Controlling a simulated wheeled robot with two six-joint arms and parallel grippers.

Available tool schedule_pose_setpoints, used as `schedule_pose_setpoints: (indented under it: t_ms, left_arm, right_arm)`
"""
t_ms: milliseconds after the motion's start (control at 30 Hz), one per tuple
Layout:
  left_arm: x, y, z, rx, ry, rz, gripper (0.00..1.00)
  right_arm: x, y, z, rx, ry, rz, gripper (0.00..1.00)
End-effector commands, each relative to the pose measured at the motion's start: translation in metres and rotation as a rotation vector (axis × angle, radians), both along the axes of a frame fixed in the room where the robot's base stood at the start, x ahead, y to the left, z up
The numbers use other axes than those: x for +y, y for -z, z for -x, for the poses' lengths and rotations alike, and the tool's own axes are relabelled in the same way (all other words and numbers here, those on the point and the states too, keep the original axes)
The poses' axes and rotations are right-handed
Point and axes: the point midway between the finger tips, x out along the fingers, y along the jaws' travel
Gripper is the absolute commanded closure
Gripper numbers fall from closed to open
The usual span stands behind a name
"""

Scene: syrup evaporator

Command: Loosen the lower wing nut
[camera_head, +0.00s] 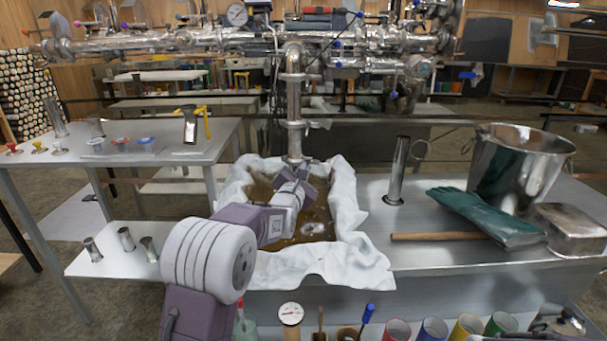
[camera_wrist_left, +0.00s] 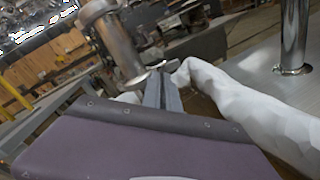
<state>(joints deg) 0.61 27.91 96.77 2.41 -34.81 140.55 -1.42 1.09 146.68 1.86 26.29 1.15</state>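A vertical steel pipe (camera_head: 294,95) comes down from the manifold, with clamp collars along it. Its lower end is just above a basin of brown liquid (camera_head: 318,215) lined with white cloth (camera_head: 345,195). My left gripper (camera_head: 306,172) is beside that lower end. In the left wrist view the pipe (camera_wrist_left: 115,45) shows at upper left, and my left fingers (camera_wrist_left: 162,82) are close together with a narrow dark gap. A small metal piece (camera_wrist_left: 166,65), apparently the lower wing nut, is at the fingertips. I cannot tell if they grip it. My right gripper is not in view.
A steel bucket (camera_head: 518,165), green gloves (camera_head: 485,215), a wooden handle (camera_head: 435,237) and an upright metal tube (camera_head: 397,172) are on the right bench. A side table (camera_head: 165,155) with small items stands at left. Coloured cups (camera_head: 435,328) line the front.

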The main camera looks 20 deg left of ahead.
Motion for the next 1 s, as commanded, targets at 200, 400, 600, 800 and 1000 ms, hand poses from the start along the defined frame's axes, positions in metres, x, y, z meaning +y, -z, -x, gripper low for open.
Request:
schedule_pose_setpoints:
  t_ms: [200, 400, 600, 800, 1000]
  left_arm:
    - [-0.001, 0.003, 0.0, -0.005, 0.001, 0.18, 1.0]
    - [-0.001, 0.002, 0.0, -0.01, 0.0, 0.309, 1.0]
    - [-0.002, 0.002, 0.0, -0.012, 0.001, 0.393, 1.0]
    - [-0.002, 0.002, 0.0, -0.014, 0.001, 0.435, 1.0]
    - [-0.002, 0.001, 0.0, -0.014, 0.001, 0.445, 1.0]
  right_arm:
    - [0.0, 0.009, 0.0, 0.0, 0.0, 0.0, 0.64]
    - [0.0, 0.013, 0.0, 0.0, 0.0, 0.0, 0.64]
    - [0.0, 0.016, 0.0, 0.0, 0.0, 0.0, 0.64]
    - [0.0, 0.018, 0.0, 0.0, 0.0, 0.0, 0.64]
    - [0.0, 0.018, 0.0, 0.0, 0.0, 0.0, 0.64]
